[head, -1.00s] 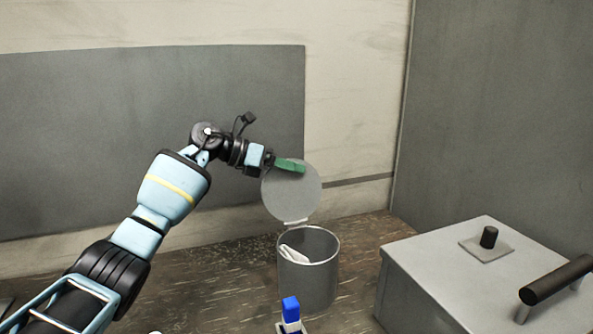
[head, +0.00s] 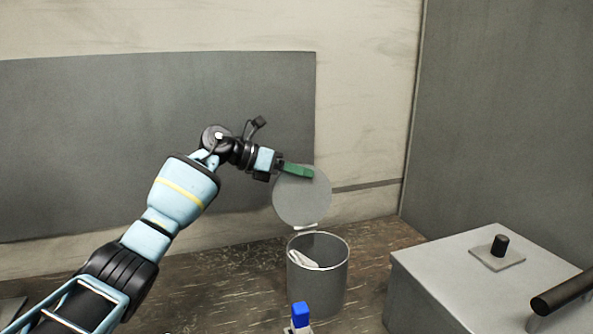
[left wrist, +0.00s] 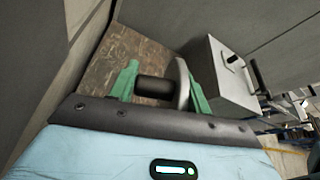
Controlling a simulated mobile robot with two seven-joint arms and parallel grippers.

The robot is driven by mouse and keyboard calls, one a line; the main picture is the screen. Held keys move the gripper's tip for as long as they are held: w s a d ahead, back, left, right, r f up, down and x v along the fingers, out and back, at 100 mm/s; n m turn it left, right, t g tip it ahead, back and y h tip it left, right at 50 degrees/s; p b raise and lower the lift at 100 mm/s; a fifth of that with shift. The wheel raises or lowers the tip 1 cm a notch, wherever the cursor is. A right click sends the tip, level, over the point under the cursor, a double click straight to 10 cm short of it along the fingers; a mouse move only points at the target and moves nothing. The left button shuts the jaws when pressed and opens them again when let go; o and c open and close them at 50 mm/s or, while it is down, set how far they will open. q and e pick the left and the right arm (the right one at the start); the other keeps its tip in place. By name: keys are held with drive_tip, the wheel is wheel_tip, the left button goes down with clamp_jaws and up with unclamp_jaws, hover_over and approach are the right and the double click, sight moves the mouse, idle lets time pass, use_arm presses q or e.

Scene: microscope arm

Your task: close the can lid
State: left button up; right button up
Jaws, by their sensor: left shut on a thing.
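The can (head: 318,280) is a grey open-topped cylinder on the brown floor, with something white inside. Its round grey lid (head: 302,202) stands upright at the back of the rim, joined by a hinge, so the can is open. My left gripper (head: 298,171) is at the lid's upper edge, its green finger across the top. In the left wrist view the green fingers (left wrist: 160,88) lie on either side of a black knob (left wrist: 153,87) and the lid (left wrist: 181,85), seen edge-on. The left gripper is shut on the lid with its knob. My right gripper is not in view.
A large grey box (head: 455,285) with a black knob and a black bar handle stands right of the can. A small blue-topped object (head: 300,312) is in front of the can. Grey panels and a pale wall are behind.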

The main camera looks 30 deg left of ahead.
use_arm(q)
drive_tip(key=shift+s+d+r, duration=0.1)
drive_tip(key=shift+d+r, duration=0.05)
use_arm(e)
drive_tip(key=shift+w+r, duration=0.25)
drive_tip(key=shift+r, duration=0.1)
